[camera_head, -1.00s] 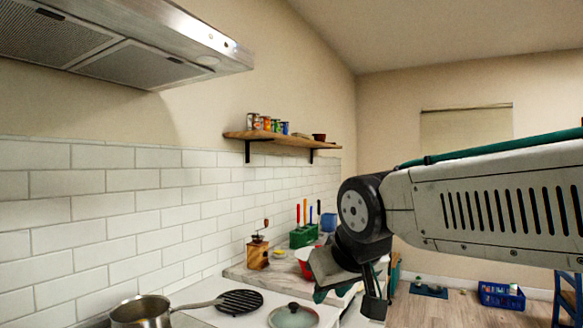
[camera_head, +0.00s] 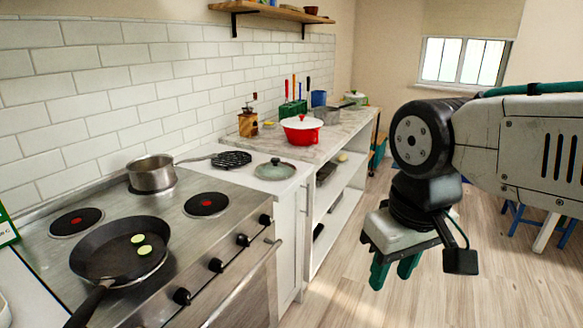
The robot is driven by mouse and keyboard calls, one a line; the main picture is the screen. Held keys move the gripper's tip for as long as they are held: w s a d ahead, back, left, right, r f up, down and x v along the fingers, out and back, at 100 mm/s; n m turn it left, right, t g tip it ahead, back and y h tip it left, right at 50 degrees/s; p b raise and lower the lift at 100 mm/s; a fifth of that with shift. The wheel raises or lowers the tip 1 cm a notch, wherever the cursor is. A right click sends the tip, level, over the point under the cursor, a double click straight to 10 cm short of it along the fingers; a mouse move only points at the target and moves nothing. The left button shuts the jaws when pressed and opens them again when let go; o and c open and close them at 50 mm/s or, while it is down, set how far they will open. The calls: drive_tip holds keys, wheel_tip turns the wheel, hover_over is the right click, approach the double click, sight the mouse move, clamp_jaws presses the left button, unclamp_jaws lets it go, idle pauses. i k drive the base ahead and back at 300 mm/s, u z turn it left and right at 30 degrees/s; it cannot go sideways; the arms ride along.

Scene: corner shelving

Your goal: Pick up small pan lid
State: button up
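A small pan lid (camera_head: 275,170) with a grey-green top and a dark knob lies flat on the white counter section just right of the stove. My gripper (camera_head: 394,276) hangs over the floor to the right of the counter, apart from the lid. Its two green fingers point down with a gap between them, and nothing shows between them.
A black round trivet (camera_head: 231,160) lies left of the lid. A steel saucepan (camera_head: 152,174) and a frying pan (camera_head: 120,250) with green slices stand on the stove. A red pot (camera_head: 302,131) stands behind the lid. The wooden floor (camera_head: 350,295) is open.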

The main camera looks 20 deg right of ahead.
sight(274, 169)
drive_tip(key=z, duration=0.75)
drive_tip(key=i, duration=1.25)
drive_tip(key=z, duration=0.15)
